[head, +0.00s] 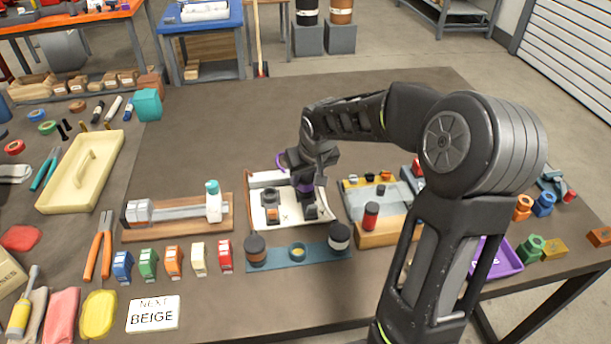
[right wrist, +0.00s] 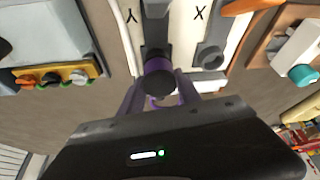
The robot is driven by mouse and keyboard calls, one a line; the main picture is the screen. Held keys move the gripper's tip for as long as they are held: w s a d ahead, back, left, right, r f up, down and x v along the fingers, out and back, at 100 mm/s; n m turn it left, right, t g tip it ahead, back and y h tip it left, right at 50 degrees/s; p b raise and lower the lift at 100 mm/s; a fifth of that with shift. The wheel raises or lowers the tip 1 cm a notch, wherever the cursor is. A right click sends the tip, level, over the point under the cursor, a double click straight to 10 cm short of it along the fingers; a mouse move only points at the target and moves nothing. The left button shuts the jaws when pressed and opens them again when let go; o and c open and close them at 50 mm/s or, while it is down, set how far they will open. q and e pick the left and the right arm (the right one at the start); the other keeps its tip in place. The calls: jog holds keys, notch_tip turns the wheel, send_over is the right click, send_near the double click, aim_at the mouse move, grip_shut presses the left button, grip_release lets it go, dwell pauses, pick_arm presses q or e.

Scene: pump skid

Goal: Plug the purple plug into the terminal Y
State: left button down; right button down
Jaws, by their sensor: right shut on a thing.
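My right gripper (head: 307,188) is over the white terminal board (head: 256,182), pointing down. In the right wrist view my right gripper (right wrist: 159,86) is shut on the purple plug (right wrist: 157,66), whose dark round end faces the camera. A bit of purple also shows at the fingertips in the head view, with a purple loop (head: 281,160) beside the wrist. The plug lines up with the dark terminal next to the letter Y (right wrist: 131,16); whether it is seated I cannot tell. The grey terminal X (right wrist: 209,55) stands beside it, empty. My left gripper is out of view.
A blue rack with jars (head: 297,262) lies just in front of the board. A wooden-based slide fixture (head: 178,216) stands to its left, and a tray block with a red-topped cylinder (head: 371,216) to its right. The table behind the board is clear.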

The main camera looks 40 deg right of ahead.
jog(key=shift+f, duration=0.1)
jog(key=c, duration=0.8)
grip_release()
jog(key=shift+o, duration=0.2)
jog(key=v, duration=0.8)
jog(key=shift+w, duration=0.1)
